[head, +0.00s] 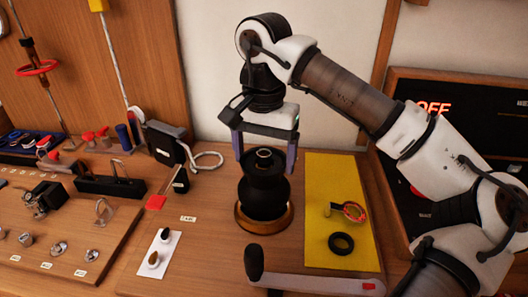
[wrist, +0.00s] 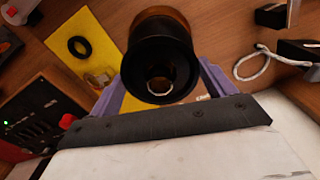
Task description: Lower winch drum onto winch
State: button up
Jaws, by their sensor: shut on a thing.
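The black, waisted winch drum (head: 266,190) is upright at the middle of the bench, above the round, brass-coloured base of the winch (head: 240,219). A pale-rimmed tubular part shows at the drum's top opening. My gripper (head: 264,163) points down from above and is shut on the drum, one purple finger on each side of its upper end. In the wrist view the dark drum (wrist: 158,52) lies between the fingers, with its round opening facing the camera. I cannot tell whether any gap remains between drum and base.
A grey handle with a black knob (head: 255,262) lies in front of the winch. On the right, a yellow mat (head: 325,175) holds a black ring (head: 341,243) and a red-and-metal ring part (head: 350,211). A white card (head: 158,255) with two small parts lies left.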

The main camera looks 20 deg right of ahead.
jog(key=shift+f+b, duration=0.95)
jog(key=shift+f, duration=0.4)
jog(key=shift+r, duration=0.1)
jog(key=o, duration=1)
jog(key=shift+o, duration=0.5)
jog(key=shift+r+p, duration=1.9)
jog(key=shift+r, duration=0.6)
